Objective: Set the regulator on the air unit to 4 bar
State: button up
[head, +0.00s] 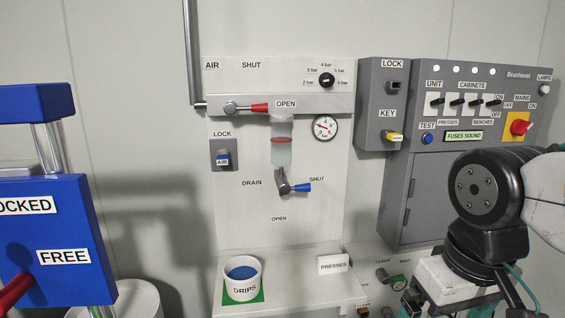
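The regulator knob (326,80) is a small black dial at the upper right of the white air panel (230,80). Bar labels ring it, with 4 bar straight above; the knob's pointer is too small to read surely. The round pressure gauge (324,128) below has a red needle, its reading too small to tell. The red-handled air valve (258,107) has its lever lying level, pointing right beside the OPEN label. The blue-handled drain valve (302,188) points right, near SHUT. Part of my arm shows at the right, well away from the regulator; my gripper's fingers are not visible.
A grey switch cabinet (425,85) and a lock box (372,100) stand right of the panel. A white DRIPS pot (242,290) stands on the shelf below. A blue LOCKED/FREE unit (60,220) fills the left. The space before the regulator looks clear.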

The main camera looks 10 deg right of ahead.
aim_at(326, 79)
jog(key=k, duration=0.65)
jog(key=u, duration=0.2)
jog(key=i, duration=0.55)
jog(key=z, duration=0.65)
jog(key=i, duration=0.55)
jog(key=z, duration=0.65)
